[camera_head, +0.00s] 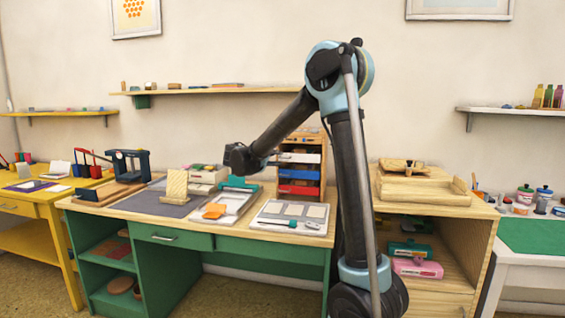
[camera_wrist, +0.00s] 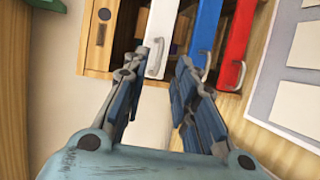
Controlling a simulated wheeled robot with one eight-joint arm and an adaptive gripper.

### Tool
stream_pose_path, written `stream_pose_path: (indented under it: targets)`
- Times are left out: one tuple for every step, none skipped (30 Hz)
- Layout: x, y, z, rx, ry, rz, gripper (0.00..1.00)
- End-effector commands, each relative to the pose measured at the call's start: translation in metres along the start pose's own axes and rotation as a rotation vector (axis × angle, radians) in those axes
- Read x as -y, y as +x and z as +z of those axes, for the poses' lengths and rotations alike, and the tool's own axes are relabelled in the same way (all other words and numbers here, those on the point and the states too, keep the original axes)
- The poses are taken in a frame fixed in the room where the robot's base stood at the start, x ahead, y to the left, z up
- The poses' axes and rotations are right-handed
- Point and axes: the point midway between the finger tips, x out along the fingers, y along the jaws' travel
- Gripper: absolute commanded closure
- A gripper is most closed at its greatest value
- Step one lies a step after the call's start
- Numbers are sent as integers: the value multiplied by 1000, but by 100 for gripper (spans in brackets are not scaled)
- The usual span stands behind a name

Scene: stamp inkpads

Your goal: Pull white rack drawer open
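The wooden rack (camera_head: 309,140) stands at the back of the green desk, with white, blue and red drawer fronts stacked in it. The white drawer (camera_head: 300,157) is above the blue one. In the wrist view the rack appears turned sideways, and the white drawer front (camera_wrist: 161,22) has a pale loop handle (camera_wrist: 155,61). My gripper (camera_wrist: 160,63) is open, its two fingers apart on either side of this handle. I see no finger clearly touching it. In the head view my arm's end is left of the rack, and its fingers cannot be made out clearly.
The blue drawer (camera_wrist: 205,28) and red drawer (camera_wrist: 238,40), with their own handles, lie close to my right finger. A tray with pale squares (camera_head: 290,217) lies in front of the rack. Other trays and blocks crowd the desk to the left.

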Motion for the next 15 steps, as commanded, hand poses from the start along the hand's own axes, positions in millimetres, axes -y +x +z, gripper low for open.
stream_pose_path:
  targets:
    - [0, 10, 1, 4, 0, 0, 74]
    - [0, 15, 1, 4, 1, 0, 74]
    - [0, 21, 1, 3, 0, 0, 74]
    - [0, 26, 1, 3, 0, 0, 74]
    - [0, 30, 1, 4, 1, 0, 74]
    - [0, 36, 1, 3, 1, 0, 74]
    - [0, 39, 1, 2, 1, 0, 74]
    - [0, 42, 0, 2, 1, 0, 74]
    - [0, 46, 1, 2, 1, 0, 74]
    - [0, 49, 1, 2, 1, 0, 74]
    - [0, 51, 1, 2, 1, 0, 74]
    - [0, 53, 1, 2, 1, 0, 74]
    - [0, 54, 1, 1, 1, 0, 74]
    - [0, 55, 0, 1, 1, 0, 74]
    - [0, 56, 0, 0, 1, 0, 74]
